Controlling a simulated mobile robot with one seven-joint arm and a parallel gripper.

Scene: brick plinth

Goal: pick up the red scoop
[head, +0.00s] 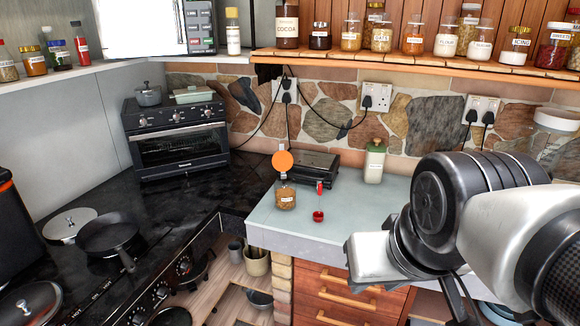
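The red scoop (319,215) is on the pale counter, near its front edge. Its small red bowl is at the bottom and its handle points up, with a red upper end. It is just right of a glass jar of brown contents (285,197) with an orange round lid or disc above it. My arm fills the right side of the view, its white and black links right of the scoop and apart from it. No fingertips show, so I cannot see whether my gripper is open or shut.
A dark grill (307,167) and a green-white bottle (375,162) stand behind the scoop. A toaster oven (180,140) is at the back left. A pan (108,236) is on the dark hob. The counter right of the scoop looks clear up to my arm.

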